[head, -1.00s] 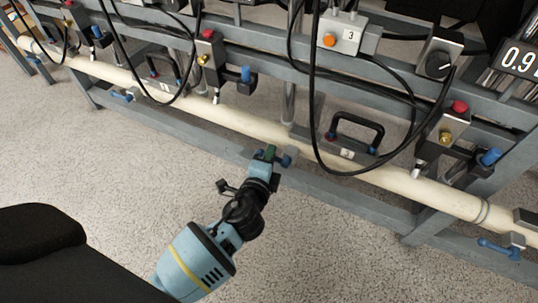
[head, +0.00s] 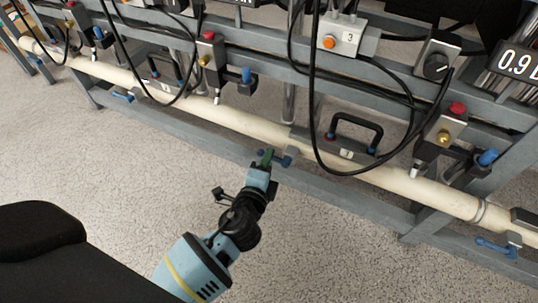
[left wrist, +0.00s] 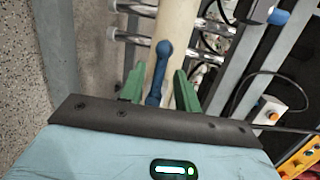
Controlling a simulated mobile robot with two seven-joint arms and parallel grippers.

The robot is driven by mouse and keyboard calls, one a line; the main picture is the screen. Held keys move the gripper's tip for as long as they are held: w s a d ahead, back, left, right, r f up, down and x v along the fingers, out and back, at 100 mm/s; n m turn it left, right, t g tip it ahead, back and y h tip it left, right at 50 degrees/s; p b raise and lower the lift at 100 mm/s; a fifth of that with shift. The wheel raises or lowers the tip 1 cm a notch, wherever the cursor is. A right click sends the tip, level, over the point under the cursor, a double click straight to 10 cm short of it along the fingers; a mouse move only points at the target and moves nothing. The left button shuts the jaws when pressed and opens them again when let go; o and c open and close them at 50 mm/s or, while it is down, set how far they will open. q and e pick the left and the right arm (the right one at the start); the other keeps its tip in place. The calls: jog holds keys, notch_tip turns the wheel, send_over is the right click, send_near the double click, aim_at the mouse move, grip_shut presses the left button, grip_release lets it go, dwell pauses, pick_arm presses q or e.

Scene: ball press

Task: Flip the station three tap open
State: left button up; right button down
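The station three tap has a blue lever handle (head: 286,161) and sits on the underside of the cream pipe (head: 245,122), below the plate marked 3. My left gripper (head: 267,157) reaches up to it from below and partly hides it. In the left wrist view the blue lever (left wrist: 163,66) stands between my two green fingers (left wrist: 158,84), its rounded end pointing up the picture. The fingers are open, one on each side, with gaps showing, so they do not appear to clamp the lever. My right gripper is not in view.
A black handle (head: 357,122) is just above the pipe near the number 3 plate. A grey box marked 3 (head: 342,34) with an orange button and hanging black cables (head: 314,110) are higher up. Another blue tap (head: 495,246) is at right. The floor in front is clear.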

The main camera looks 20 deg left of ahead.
pick_arm(q)
jog(key=p+v, duration=0.1)
jog(key=v, duration=0.4)
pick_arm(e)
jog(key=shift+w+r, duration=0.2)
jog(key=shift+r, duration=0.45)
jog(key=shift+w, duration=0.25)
